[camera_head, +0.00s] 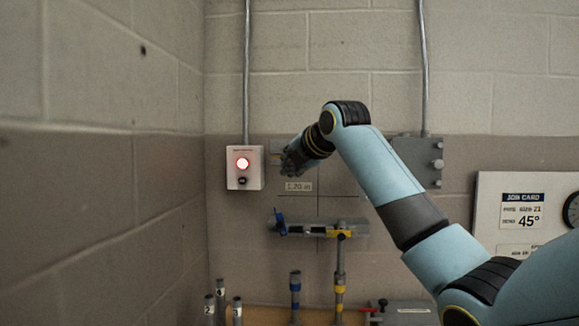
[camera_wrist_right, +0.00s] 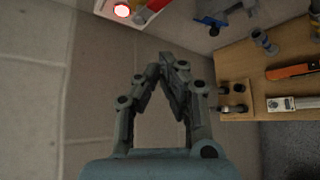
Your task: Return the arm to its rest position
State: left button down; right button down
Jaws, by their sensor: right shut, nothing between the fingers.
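My right arm (camera_head: 380,170) is light blue with black and grey joints. It comes in from the lower right in the head view and reaches toward the back wall. My right gripper (camera_head: 290,160) is at its end, just right of a white box with a lit red light (camera_head: 242,163). In the right wrist view the right gripper (camera_wrist_right: 172,62) has its fingertips together with nothing between them. The lit box (camera_wrist_right: 122,10) also shows at the top of that view, beyond the fingers. My left gripper is not in view.
A grey junction box (camera_head: 428,160) is on the wall behind my arm. A pipe fixture with a blue handle (camera_head: 281,222) sits below the gripper. Pipe pieces (camera_head: 295,288) stand below. A job card panel (camera_head: 522,212) is at right. A wooden bench (camera_wrist_right: 285,58) holds tools in the wrist view.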

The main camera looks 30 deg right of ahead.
dwell(0.3)
